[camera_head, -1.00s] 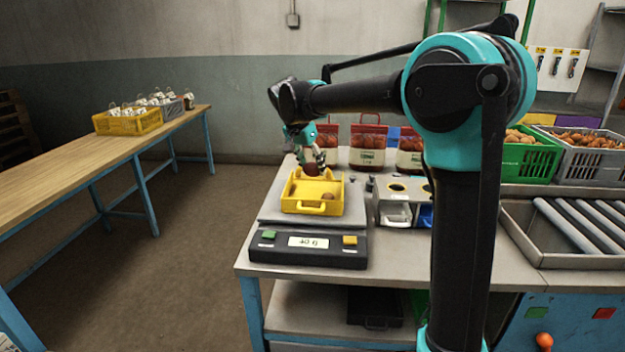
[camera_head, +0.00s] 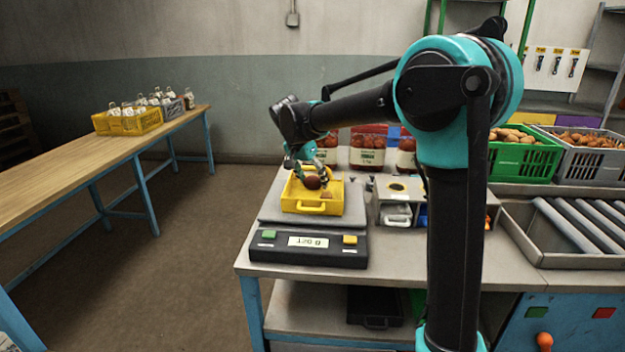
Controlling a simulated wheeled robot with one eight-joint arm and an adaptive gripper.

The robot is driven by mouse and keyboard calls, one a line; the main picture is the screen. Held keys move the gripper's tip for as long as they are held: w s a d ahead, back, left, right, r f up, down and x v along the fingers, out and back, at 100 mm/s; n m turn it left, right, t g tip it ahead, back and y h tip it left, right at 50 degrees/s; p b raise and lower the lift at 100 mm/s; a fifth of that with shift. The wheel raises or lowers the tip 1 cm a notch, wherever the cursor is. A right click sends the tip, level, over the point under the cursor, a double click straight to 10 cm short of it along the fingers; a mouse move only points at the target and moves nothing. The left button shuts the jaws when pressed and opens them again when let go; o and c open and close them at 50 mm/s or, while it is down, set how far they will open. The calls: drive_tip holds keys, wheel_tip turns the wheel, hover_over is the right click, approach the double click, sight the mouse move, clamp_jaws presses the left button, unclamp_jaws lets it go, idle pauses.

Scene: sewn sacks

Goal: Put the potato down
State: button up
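A reddish-brown potato (camera_head: 312,183) is in the yellow tray (camera_head: 312,209), between the fingers of my gripper (camera_head: 312,175). My gripper reaches down into the tray from the back left. The fingers are beside the potato, but they are too small to show whether they still press on it. A smaller tan potato (camera_head: 327,195) lies in the tray to the right. The tray stands on a scale (camera_head: 308,247), whose display seems to read 120 g, upside down. The potato's underside is hard to make out.
Bags of red produce (camera_head: 367,150) stand behind the scale. A grey holder with openings (camera_head: 397,197) is close on the right. A green crate (camera_head: 524,155) and a roller tray (camera_head: 565,230) are farther right. A wooden table (camera_head: 90,165) with a bottle crate is at left.

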drive_tip(key=v, duration=1.2)
drive_tip(key=shift+r, duration=0.15)
